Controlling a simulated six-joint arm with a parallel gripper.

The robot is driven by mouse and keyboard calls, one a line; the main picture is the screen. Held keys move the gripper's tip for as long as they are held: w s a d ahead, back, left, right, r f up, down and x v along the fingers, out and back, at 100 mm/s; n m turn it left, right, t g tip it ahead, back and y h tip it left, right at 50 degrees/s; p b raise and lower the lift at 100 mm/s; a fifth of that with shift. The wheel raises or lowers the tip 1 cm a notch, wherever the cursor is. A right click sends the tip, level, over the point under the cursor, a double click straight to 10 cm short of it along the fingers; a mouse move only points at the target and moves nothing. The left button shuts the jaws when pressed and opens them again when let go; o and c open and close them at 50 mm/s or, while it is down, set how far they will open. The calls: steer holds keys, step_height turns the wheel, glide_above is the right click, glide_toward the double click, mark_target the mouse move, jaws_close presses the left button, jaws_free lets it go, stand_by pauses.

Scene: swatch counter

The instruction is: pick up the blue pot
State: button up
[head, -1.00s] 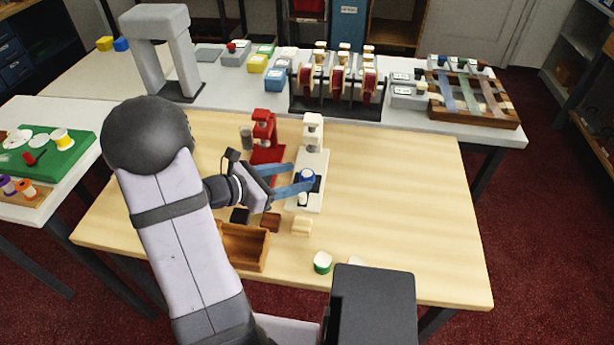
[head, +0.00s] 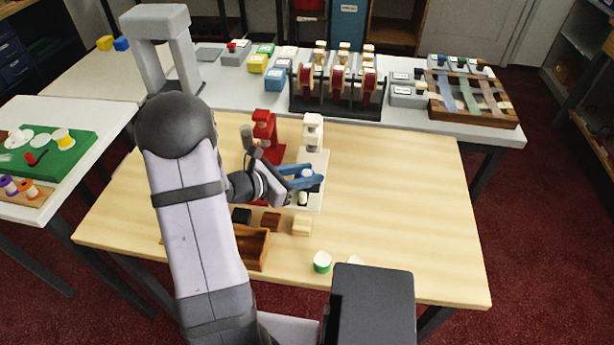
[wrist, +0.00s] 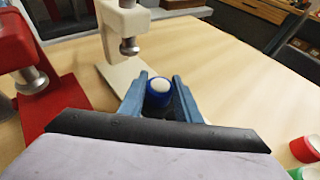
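The blue pot (wrist: 158,95), dark blue with a white top, sits upright between the fingertips in the wrist view. In the head view the blue pot (head: 307,173) is partly covered by the blue fingers. My gripper (head: 308,176) has one finger on each side of it, and both look to be against its sides. My gripper (wrist: 160,93) shows no clear gap to the pot in the wrist view. The pot is over the pale base of the white press (head: 313,135); whether it touches the base is hidden.
A red press (head: 264,128) stands left of the white one. An open wooden box (head: 265,250) and small blocks lie near the front. A green pot (head: 322,262) stands at the front. A rack of red spools (head: 338,85) is behind. The table's right side is clear.

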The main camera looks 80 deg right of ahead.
mark_target(307, 173)
steer(key=shift+r, duration=0.15)
steer(key=shift+c, duration=0.3)
step_height(307, 173, up, 18)
steer(key=p, duration=0.1)
stand_by(0.6)
